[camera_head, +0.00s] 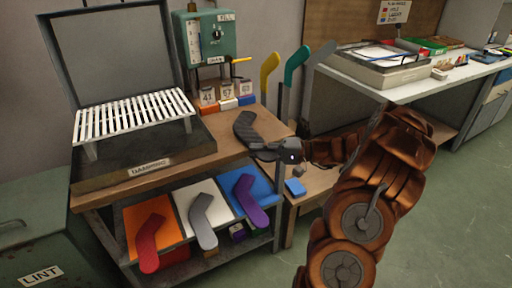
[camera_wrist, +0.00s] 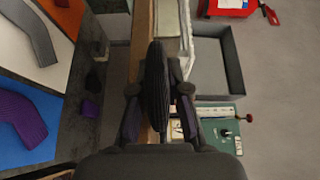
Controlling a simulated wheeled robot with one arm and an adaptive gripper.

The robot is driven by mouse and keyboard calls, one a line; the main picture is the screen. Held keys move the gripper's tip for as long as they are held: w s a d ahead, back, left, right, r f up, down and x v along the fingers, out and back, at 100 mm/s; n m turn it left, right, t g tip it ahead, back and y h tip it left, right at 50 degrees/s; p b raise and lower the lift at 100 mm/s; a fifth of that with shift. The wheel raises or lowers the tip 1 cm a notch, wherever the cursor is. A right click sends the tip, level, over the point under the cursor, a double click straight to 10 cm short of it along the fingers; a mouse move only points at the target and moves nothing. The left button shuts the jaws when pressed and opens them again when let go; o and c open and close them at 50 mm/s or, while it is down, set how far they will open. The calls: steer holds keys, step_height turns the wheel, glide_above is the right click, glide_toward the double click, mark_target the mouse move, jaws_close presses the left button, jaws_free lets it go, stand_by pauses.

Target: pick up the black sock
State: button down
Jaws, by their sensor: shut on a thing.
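The black sock (camera_head: 246,128) is ribbed and dark, and is held over the right part of the wooden bench top (camera_head: 218,152). My gripper (camera_head: 262,148) is shut on it near its lower end in the head view. In the wrist view the sock (camera_wrist: 155,85) stands edge-on between the two fingers of my gripper (camera_wrist: 158,98), which press on it from both sides. The fingers cover part of the sock. I cannot tell whether its lower end is clear of the bench.
A red sock (camera_head: 148,243), a grey sock (camera_head: 202,222) and a purple sock (camera_head: 246,198) lie on coloured panels below. An open box with a white slatted rack (camera_head: 135,115) is at left. Yellow (camera_head: 268,75) and teal (camera_head: 293,65) forms stand behind. Green floor at right is clear.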

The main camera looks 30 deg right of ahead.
steer(key=shift+r, duration=0.45)
step_height(320, 180, up, 2)
steer(key=shift+r, duration=0.15)
steer(key=s+d, duration=0.2)
steer(key=s, duration=0.5)
steer(key=s+d+r, duration=0.1)
steer(key=s+d, duration=0.2)
steer(key=s, duration=0.5)
steer(key=shift+r, duration=0.2)
steer(key=shift+s, duration=0.1)
steer(key=w+a, duration=0.1)
steer(key=w, duration=0.3)
steer(key=w+a+f, duration=0.1)
steer(key=w+a, duration=0.1)
steer(key=w, duration=0.3)
steer(key=w+a, duration=0.1)
steer(key=w, duration=0.3)
steer(key=shift+w+a+f, duration=0.15)
steer(key=shift+a+f, duration=0.05)
steer(key=shift+w+a+f, duration=0.1)
steer(key=shift+w+a, duration=0.1)
steer(key=shift+w, duration=0.35)
steer(key=shift+w+a+f, duration=0.1)
steer(key=shift+w+a, duration=0.05)
steer(key=shift+w, duration=0.4)
step_height(320, 180, down, 3)
steer(key=shift+s, duration=0.15)
steer(key=shift+f+b, duration=0.1)
steer(key=shift+b, duration=0.25)
